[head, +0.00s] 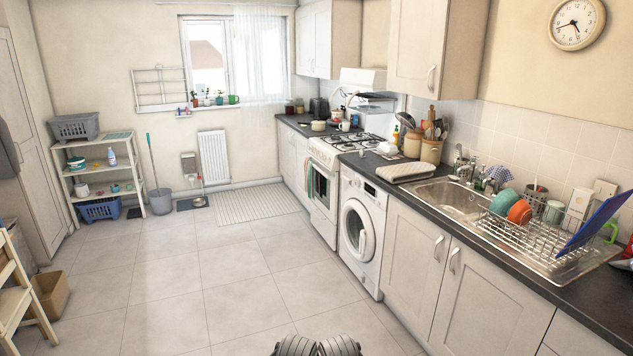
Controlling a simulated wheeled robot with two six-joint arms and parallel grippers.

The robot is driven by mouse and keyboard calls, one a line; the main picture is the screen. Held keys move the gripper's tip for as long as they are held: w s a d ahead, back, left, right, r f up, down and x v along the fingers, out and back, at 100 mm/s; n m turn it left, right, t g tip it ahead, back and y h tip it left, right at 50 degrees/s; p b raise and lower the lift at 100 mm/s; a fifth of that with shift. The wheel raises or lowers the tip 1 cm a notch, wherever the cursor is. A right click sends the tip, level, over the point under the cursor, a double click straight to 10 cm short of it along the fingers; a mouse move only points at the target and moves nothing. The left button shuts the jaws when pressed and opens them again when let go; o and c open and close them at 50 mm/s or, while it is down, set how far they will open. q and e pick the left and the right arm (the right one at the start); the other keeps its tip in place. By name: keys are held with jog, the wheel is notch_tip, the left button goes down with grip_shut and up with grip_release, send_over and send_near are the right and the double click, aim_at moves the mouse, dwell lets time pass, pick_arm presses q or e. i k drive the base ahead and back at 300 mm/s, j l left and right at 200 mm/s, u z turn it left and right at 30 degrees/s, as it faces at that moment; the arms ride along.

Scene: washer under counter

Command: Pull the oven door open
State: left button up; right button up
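The white oven (326,157) stands under the counter line on the right side of the room, with a gas hob on top. Its door (325,196) looks shut and has a dark glass panel. A striped towel (311,182) hangs at the front of the door, over its upper left part, and hides part of the handle. Neither of my grippers can be made out in the head view. Only grey ribbed parts of mine show at the bottom edge, well apart from the oven.
A white washing machine (361,227) stands beside the oven on the near side, its round door looking shut. Cabinets (412,240) and a sink (453,199) continue nearer. The tiled floor (200,285) in front is clear. A mat (255,204) lies beyond.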

aim_at(326, 183)
jog(key=i+u, duration=0.1)
jog(key=i, duration=5.4)
jog(key=j+z, duration=0.1)
jog(key=z, duration=0.45)
